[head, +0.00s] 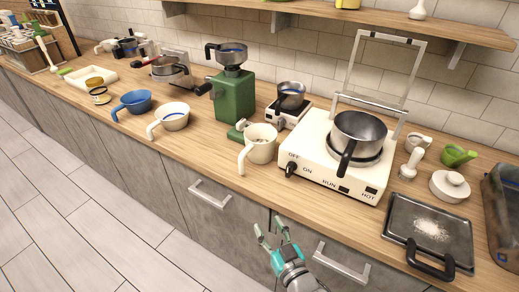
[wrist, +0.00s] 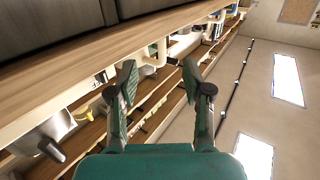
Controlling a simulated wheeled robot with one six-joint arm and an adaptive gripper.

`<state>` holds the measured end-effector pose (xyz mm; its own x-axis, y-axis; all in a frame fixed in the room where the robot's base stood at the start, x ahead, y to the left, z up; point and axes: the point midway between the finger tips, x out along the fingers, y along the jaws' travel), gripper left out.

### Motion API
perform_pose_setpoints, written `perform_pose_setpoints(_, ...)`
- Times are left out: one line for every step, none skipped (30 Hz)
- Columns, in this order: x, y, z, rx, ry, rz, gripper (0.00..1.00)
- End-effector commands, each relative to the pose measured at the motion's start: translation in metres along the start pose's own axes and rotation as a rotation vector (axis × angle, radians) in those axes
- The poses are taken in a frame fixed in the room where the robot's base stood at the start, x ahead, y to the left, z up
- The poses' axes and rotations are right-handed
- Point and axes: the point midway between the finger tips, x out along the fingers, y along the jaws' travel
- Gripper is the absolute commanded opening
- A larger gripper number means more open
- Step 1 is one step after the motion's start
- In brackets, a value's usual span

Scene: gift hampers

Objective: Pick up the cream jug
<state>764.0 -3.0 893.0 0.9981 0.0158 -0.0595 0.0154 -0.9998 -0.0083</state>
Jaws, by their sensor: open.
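The cream jug (head: 262,146) stands upright near the front edge of the wooden counter (head: 215,147), left of the white hot plate. Its handle points toward the front left. My gripper (head: 270,229) is open and empty, in front of the drawers, below and apart from the jug. In the wrist view my gripper (wrist: 160,80) shows its two fingers spread with nothing between them. Pale handle-like shapes appear beyond the fingers there, but I cannot tell whether they belong to the cream jug.
A white hot plate (head: 319,176) carries a steel pot (head: 360,131) right of the jug. A green machine (head: 235,98) stands behind it. A pale cup (head: 175,118) and a blue cup (head: 137,101) stand to the left. Drawer handles (head: 209,197) stick out below the counter edge.

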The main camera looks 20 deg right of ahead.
Motion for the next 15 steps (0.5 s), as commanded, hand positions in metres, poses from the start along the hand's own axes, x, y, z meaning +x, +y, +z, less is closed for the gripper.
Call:
perform_pose_setpoints(0.019,0.001,-0.013,-0.001,0.017,-0.003,0.50)
perform_pose_setpoints(0.028,0.001,-0.019,-0.001,0.024,-0.005,0.50)
perform_pose_setpoints(0.039,0.001,-0.026,-0.002,0.029,-0.008,0.50)
perform_pose_setpoints(0.046,0.001,-0.031,-0.002,0.034,-0.010,0.50)
perform_pose_setpoints(0.053,0.001,-0.036,-0.003,0.037,-0.012,0.50)
perform_pose_setpoints(0.061,0.001,-0.042,-0.004,0.042,-0.014,0.50)
perform_pose_setpoints(0.067,0.001,-0.047,-0.005,0.046,-0.015,0.50)
perform_pose_setpoints(0.072,0.001,-0.051,-0.006,0.049,-0.017,0.50)
perform_pose_setpoints(0.078,0.001,-0.055,-0.007,0.052,-0.018,0.50)
perform_pose_setpoints(0.081,0.001,-0.058,-0.008,0.054,-0.019,0.50)
perform_pose_setpoints(0.084,0.001,-0.061,-0.008,0.056,-0.020,0.50)
perform_pose_setpoints(0.088,0.001,-0.064,-0.009,0.058,-0.021,0.50)
perform_pose_setpoints(0.090,0.001,-0.065,-0.009,0.058,-0.022,0.50)
perform_pose_setpoints(0.092,0.001,-0.066,-0.009,0.059,-0.023,0.50)
perform_pose_setpoints(0.096,0.001,-0.068,-0.009,0.060,-0.023,0.50)
